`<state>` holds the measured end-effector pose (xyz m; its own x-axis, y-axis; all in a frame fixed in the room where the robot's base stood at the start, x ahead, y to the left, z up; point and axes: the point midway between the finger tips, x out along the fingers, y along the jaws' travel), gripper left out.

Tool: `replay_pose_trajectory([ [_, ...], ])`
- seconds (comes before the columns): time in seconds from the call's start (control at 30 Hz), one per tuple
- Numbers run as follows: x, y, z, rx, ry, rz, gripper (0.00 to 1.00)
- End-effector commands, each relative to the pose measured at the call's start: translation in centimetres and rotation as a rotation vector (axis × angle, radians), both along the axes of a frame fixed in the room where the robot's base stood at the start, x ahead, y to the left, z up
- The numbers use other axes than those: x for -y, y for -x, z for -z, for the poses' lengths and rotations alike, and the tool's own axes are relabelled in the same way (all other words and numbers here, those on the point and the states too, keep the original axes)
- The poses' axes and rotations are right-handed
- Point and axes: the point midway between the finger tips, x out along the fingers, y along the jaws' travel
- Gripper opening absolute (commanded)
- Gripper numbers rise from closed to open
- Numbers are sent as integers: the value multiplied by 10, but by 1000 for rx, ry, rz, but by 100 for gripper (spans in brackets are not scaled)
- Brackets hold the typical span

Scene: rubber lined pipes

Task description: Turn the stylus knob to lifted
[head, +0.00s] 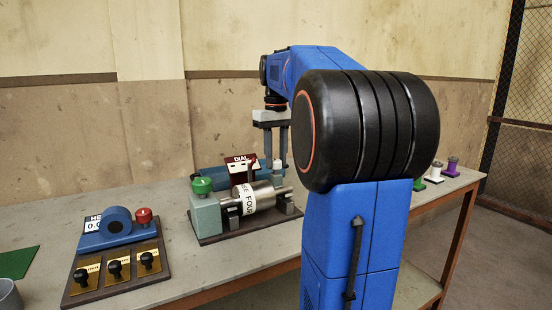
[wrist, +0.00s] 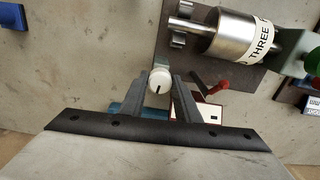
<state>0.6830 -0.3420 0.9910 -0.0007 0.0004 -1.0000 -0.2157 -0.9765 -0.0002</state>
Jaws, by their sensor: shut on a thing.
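The stylus knob appears to be the small white round knob on the drum machine, seen in the head view (head: 277,165) and in the wrist view (wrist: 160,79). It has a short dark pointer line, roughly vertical in the wrist view. No label beside it is readable. My gripper (head: 276,158) comes down over it from above. In the wrist view the fingers (wrist: 160,76) are shut on its two sides. The silver drum with a lettered white band (head: 262,196) lies just in front of the knob.
A green knob (head: 202,185) tops the machine's pale green box. A DIAL box (head: 241,162) is behind the drum. A panel with a red knob (head: 144,215) stands to the left.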

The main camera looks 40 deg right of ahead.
Motion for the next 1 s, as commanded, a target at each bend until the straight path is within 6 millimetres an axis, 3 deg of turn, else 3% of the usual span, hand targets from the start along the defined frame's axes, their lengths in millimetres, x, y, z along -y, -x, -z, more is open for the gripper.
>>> replay_pose_trajectory([
  [0.3,0,0,-1,3,2,-104,7],
  [0.8,0,-1,-1,3,2,-122,7],
  [0.83,0,-1,-1,3,2,-121,34],
  [0.9,0,0,-1,3,2,-121,48],
  [1.0,0,0,-1,2,1,-121,48],
])
